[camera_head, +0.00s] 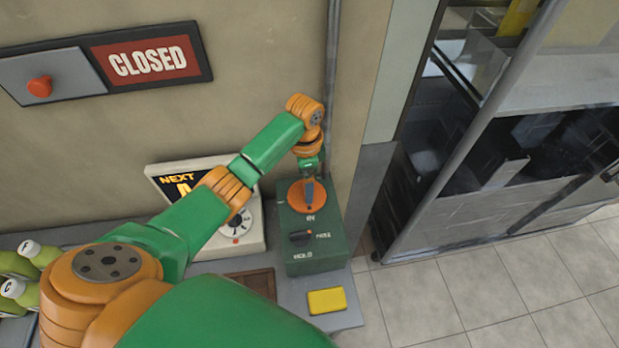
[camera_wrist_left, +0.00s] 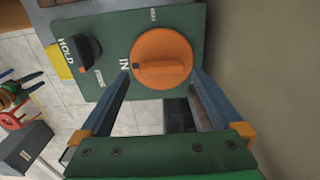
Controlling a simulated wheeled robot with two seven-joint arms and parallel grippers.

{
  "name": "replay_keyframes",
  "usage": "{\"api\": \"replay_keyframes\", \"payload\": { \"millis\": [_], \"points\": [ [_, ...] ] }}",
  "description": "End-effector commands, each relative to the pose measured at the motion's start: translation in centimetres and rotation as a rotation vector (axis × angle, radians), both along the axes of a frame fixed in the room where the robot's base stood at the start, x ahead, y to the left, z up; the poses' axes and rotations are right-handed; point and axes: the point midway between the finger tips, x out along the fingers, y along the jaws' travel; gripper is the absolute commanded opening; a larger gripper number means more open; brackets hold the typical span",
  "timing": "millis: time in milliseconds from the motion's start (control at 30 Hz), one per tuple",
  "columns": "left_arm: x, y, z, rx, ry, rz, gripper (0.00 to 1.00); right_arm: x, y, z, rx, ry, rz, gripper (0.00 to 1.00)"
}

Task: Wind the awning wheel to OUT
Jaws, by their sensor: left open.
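The awning wheel is an orange round knob with a raised bar, on a green control box (camera_head: 315,240). In the wrist view the wheel (camera_wrist_left: 160,57) has a dark mark on its bar, pointing at the printed word IN. In the head view the wheel (camera_head: 298,194) is partly covered by my gripper. My left gripper (camera_head: 309,182) is above it, pointing down. In the wrist view its two blue-grey fingers (camera_wrist_left: 162,76) are spread, one on each side of the wheel's near edge; I cannot tell whether they touch it. No OUT label is readable. My right gripper is not in view.
A black switch (camera_head: 301,238) labelled HOLD sits on the same box. A yellow pad (camera_head: 327,301) lies in front, and a white NEXT display unit (camera_head: 250,222) stands left. A CLOSED sign (camera_head: 147,62) and a vertical pipe (camera_head: 331,70) are on the wall.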

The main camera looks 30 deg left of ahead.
Motion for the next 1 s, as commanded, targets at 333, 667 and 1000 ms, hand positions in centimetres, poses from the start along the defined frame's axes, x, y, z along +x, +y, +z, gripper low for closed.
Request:
{"api": "replay_keyframes", "payload": {
  "millis": [333, 667, 1000],
  "points": [
    [0.0, 0.0, -3.0, 0.001, -0.001, -0.001, 1.00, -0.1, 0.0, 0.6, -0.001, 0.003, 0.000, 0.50],
    [0.0, 0.0, -2.9, 0.001, -0.001, -0.001, 0.38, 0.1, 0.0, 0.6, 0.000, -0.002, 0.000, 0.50],
    [0.1, 0.0, -2.9, 0.000, -0.002, 0.034, 0.27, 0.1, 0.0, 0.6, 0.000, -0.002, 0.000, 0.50]
  ]
}}
